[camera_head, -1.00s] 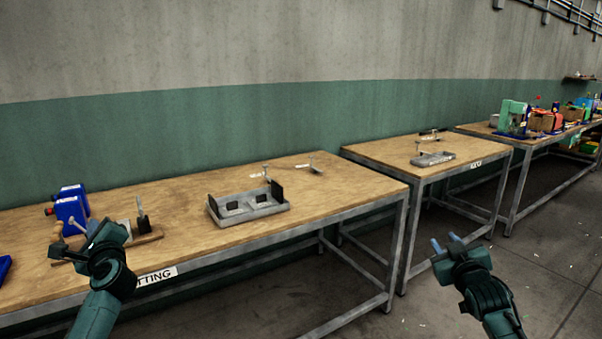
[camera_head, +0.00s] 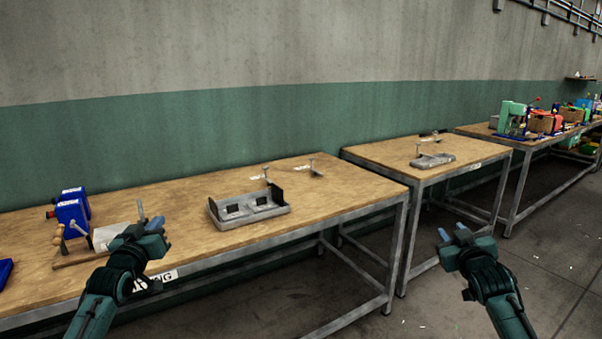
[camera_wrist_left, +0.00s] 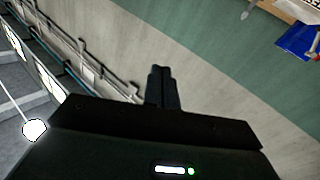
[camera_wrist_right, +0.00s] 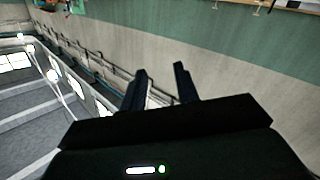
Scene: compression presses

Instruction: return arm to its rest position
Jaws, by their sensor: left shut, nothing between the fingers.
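My left gripper (camera_head: 152,223) is in front of the near table (camera_head: 330,205), at the left of the head view. Its two fingers are together and empty in the left wrist view (camera_wrist_left: 163,86). My right gripper (camera_head: 453,232) is over the floor, to the right of the near table. Its two fingers are apart with nothing between them in the right wrist view (camera_wrist_right: 161,83). Both forearms come up from the bottom of the head view. My left gripper partly hides the table's front edge and label.
A blue device (camera_head: 73,216) on a wooden base stands on the near table's left. A grey tray fixture (camera_head: 250,222) stands at its middle. A second table (camera_head: 385,152) holds another fixture (camera_head: 432,161). A farther table (camera_head: 482,129) holds several presses and boxes.

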